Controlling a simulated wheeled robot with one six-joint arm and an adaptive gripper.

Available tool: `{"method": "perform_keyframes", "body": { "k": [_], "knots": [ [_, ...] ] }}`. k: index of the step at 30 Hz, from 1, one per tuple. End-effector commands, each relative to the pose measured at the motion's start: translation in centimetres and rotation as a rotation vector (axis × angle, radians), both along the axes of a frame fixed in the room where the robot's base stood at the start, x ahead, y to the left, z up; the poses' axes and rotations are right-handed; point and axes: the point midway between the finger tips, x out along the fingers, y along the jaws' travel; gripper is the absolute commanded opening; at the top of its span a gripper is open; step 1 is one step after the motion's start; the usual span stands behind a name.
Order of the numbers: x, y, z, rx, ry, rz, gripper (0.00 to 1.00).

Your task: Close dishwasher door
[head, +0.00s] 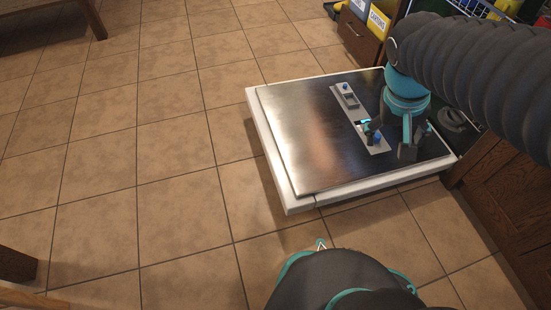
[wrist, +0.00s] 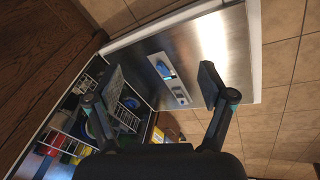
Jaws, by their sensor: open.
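The dishwasher door (head: 305,125) lies folded down and nearly flat, low above the floor, its steel inner face up and a white rim around it. It also fills the upper middle of the wrist view (wrist: 222,42). A detergent panel (head: 346,97) with a small blue part runs across the inner face. My gripper (head: 388,143) is over the inner face, near the hinge side at the right. Its fingers are spread and empty in the wrist view (wrist: 160,74). I cannot tell whether a fingertip touches the door.
A dish rack (wrist: 124,116) with items shows inside the dishwasher beside the hinge side. Dark wooden cabinetry (head: 500,185) stands to the right of the door. A drawer (head: 357,37) and yellow items are behind. Tiled floor (head: 150,150) is clear on the left.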

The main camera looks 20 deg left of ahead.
Motion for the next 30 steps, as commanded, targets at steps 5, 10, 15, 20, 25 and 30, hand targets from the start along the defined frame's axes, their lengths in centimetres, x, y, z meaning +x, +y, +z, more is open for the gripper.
{"method": "perform_keyframes", "body": {
  "k": [5, 10, 15, 20, 25, 30],
  "knots": [
    [3.5, 2.9, -1.9, -0.131, 0.091, 0.034, 0.81],
    [6.4, 6.0, -4.3, -0.269, 0.141, 0.066, 0.81],
    [8.9, 9.7, -7.3, -0.416, 0.161, 0.102, 0.81],
    [10.5, 13.6, -10.7, -0.56, 0.15, 0.142, 0.81],
    [11.5, 18.0, -14.8, -0.709, 0.105, 0.195, 0.81],
    [11.6, 22.5, -19.4, -0.851, 0.027, 0.255, 0.81]
  ]
}}
